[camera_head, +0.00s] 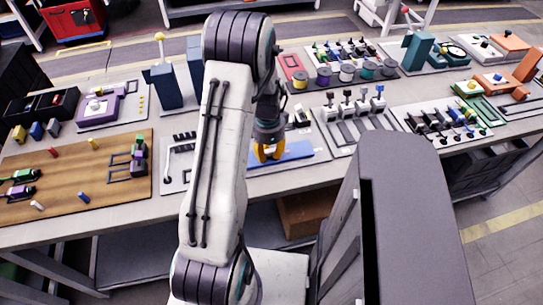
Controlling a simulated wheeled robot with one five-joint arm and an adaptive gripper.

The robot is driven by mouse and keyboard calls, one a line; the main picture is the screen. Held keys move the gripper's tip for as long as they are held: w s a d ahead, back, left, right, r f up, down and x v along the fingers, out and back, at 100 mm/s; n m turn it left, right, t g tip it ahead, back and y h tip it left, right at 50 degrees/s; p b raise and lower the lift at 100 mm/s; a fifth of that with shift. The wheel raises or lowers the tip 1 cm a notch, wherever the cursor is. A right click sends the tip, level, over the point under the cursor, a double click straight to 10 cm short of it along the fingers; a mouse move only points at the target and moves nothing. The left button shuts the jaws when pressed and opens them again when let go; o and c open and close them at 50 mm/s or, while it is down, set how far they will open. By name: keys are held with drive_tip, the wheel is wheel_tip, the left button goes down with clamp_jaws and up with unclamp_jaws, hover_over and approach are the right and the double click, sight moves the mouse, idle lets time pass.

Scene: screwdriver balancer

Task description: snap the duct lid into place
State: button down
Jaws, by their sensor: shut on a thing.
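A long blue strip, which looks like the duct lid (295,153), lies low over a light grey board near the front edge of the table, right of my arm. My gripper (266,158), with yellow fingers, points down at the left part of the blue strip and is shut on it. My arm hides part of the board and what is left of the gripper. The duct under the lid is hidden, and I cannot tell whether the lid is seated or held just above.
A wooden board (60,205) with green and purple clamps and loose pieces lies left. A board with coloured spools (323,76) stands behind the gripper. A grey slotted board (368,137) with upright tools is close on the right. The table's front edge is near.

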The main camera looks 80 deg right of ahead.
sight(268, 153)
drive_tip(key=shift+r, duration=0.1)
drive_tip(key=shift+r+p, duration=2.3)
drive_tip(key=shift+r, duration=1.15)
drive_tip(key=shift+w, duration=0.1)
